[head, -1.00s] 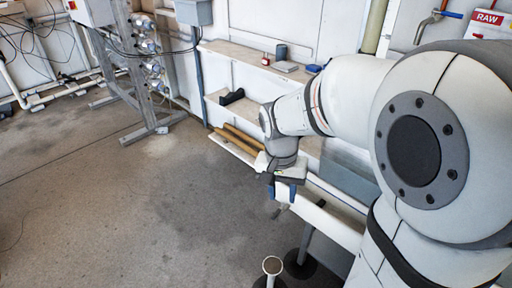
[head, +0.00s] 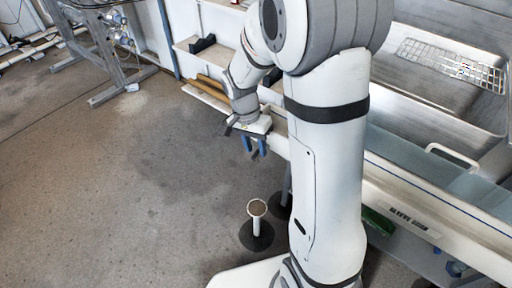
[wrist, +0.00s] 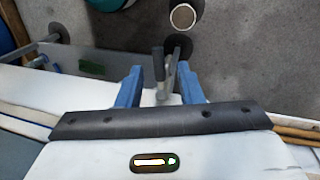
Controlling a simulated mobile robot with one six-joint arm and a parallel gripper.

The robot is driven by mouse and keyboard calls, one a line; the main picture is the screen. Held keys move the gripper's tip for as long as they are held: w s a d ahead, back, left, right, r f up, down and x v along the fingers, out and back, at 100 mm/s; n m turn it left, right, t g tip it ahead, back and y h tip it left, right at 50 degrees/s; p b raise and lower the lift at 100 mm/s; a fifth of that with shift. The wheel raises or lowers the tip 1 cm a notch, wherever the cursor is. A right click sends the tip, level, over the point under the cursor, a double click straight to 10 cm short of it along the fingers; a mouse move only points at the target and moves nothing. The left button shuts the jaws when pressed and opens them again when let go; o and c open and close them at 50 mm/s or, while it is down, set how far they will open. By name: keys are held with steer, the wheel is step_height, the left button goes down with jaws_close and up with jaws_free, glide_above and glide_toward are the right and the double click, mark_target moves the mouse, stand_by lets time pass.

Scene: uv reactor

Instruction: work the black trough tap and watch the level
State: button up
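My gripper (head: 254,150) is low at the front edge of a long bench, left of my arm column. In the wrist view my gripper (wrist: 160,80) has its two blue fingers apart. Between and just beyond them is a small black lever with a grey metal part (wrist: 158,65), which looks like the black tap. I cannot tell whether the fingers touch it or how far it is turned. In the head view this spot is small and dark. A steel trough (head: 415,95) is at the right; no water level can be read.
A white post with a round brown top (head: 257,208) stands on a dark floor disc near my base. A shelf holds a black block (head: 202,44). A white handle (head: 452,157) and a green object (head: 377,221) are at the right.

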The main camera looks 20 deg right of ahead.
steer(key=shift+f, duration=0.1)
jaws_close()
stand_by(0.3)
steer(key=shift+s+d+n, duration=0.1)
steer(key=shift+s+n, duration=0.05)
steer(key=shift+n, duration=0.25)
steer(key=shift+s+d+n+t+p, duration=0.15)
steer(key=shift+d+n+t+p, duration=0.6)
steer(key=shift+n, duration=1.8)
steer(key=shift+s+d+n+t+p, duration=0.15)
steer(key=shift+d+n+p, duration=0.4)
steer(key=shift+n+p, duration=1.35)
steer(key=shift+s+d+n+t+p, duration=0.1)
steer(key=shift+d+n+t+p, duration=0.35)
steer(key=shift+n, duration=2.8)
steer(key=shift+d, duration=0.2)
